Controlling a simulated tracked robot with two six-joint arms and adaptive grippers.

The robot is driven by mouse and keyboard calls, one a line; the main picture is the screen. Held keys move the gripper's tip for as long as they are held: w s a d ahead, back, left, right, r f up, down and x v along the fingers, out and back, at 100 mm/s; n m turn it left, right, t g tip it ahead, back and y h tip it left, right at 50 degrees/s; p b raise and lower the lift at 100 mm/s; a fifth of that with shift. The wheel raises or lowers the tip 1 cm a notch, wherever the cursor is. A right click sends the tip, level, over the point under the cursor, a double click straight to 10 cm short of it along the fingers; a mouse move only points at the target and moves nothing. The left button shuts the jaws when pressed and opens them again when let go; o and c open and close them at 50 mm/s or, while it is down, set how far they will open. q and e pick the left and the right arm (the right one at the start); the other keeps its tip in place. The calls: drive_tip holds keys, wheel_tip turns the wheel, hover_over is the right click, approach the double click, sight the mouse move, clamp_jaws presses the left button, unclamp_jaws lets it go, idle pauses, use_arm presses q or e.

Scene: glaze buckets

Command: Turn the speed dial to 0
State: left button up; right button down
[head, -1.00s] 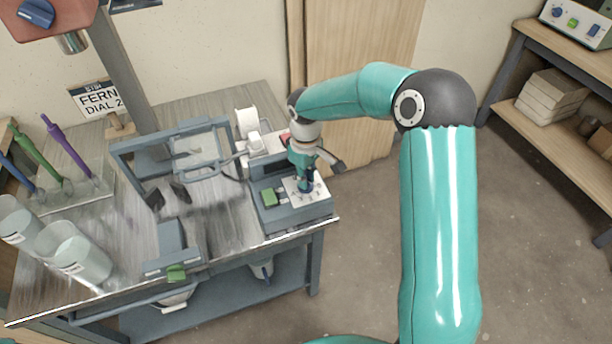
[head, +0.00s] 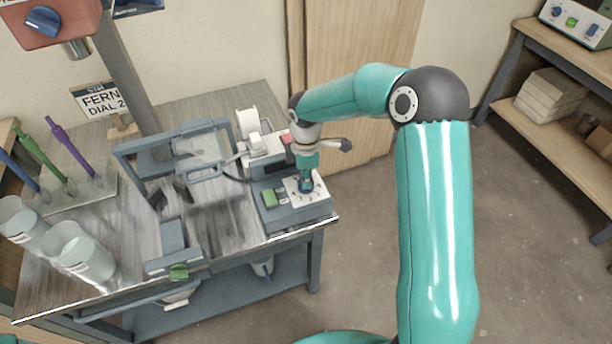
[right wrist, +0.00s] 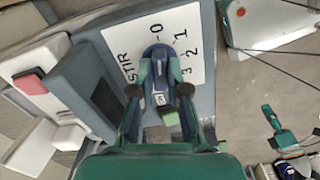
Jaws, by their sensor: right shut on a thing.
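The speed dial is a dark blue knob (right wrist: 158,68) on a white plate (right wrist: 112,60) lettered STIR, with marks 0, 1, 2 and 3. In the right wrist view its rounded end lies close to the 0 mark; I cannot tell for sure which end is the pointer. My right gripper (right wrist: 158,93) is shut on the dial, one finger on each side. In the head view the right gripper (head: 306,182) points down onto the plate and hides most of the dial. My left gripper is not in view.
The dial sits on a grey control box (head: 297,217) with a green button (head: 269,197), at the table's right edge. A grey frame (head: 122,170) stands to its left. Glass beakers (head: 83,262) stand at the front left. A sign (head: 99,100) reads FERN DIAL 2.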

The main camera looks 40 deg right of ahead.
drive_tip(key=shift+w+r+n, duration=0.15)
drive_tip(key=shift+n, duration=0.15)
drive_tip(key=c, duration=1.3)
unclamp_jaws()
drive_tip(key=shift+o, duration=0.7)
wheel_tip(320, 180, up, 12)
